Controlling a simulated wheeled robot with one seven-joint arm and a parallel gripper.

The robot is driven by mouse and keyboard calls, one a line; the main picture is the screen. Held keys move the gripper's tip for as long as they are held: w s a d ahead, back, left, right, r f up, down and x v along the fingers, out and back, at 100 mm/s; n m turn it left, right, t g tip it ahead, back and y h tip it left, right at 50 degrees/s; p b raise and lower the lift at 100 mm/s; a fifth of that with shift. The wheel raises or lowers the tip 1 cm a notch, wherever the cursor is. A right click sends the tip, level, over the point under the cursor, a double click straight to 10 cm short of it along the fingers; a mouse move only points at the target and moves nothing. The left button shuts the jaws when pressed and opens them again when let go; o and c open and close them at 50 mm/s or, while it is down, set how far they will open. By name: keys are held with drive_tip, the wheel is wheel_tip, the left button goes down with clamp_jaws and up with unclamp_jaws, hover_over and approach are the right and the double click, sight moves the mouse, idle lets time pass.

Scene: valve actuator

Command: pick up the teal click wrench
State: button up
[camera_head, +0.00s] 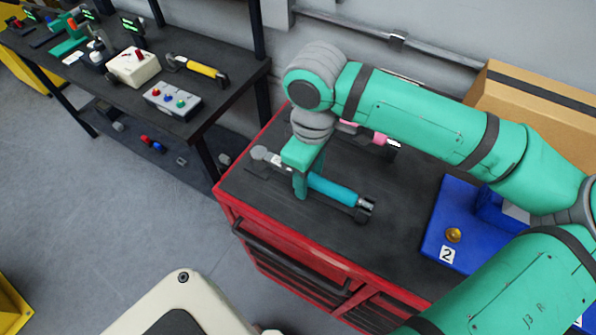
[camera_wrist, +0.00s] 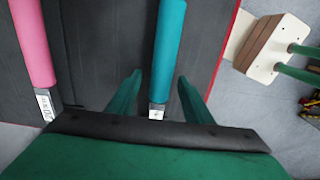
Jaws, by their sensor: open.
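The teal click wrench (camera_head: 334,190) lies on the black top of the red tool cabinet, its metal head toward the upper left and its teal handle toward the lower right. My gripper (camera_head: 300,188) points down over the wrench near where the handle meets the metal shaft. In the wrist view, the teal handle (camera_wrist: 169,45) runs between the two open green fingers of my gripper (camera_wrist: 159,78), with a gap on each side. The wrench rests unheld. The far finger is mostly hidden in the head view.
A pink-handled wrench (camera_head: 382,139) lies behind, partly hidden by my arm; it also shows in the wrist view (camera_wrist: 32,40). A blue fixture (camera_head: 437,225) labelled 2 stands right. A cardboard box (camera_head: 535,95) is behind it. A dark workbench (camera_head: 215,112) with tools stands left.

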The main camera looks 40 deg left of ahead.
drive_tip(key=shift+f, duration=0.4)
drive_tip(key=shift+a, duration=0.1)
drive_tip(key=shift+s, duration=0.1)
drive_tip(key=c, duration=1.1)
clamp_jaws()
drive_tip(key=shift+r, duration=0.1)
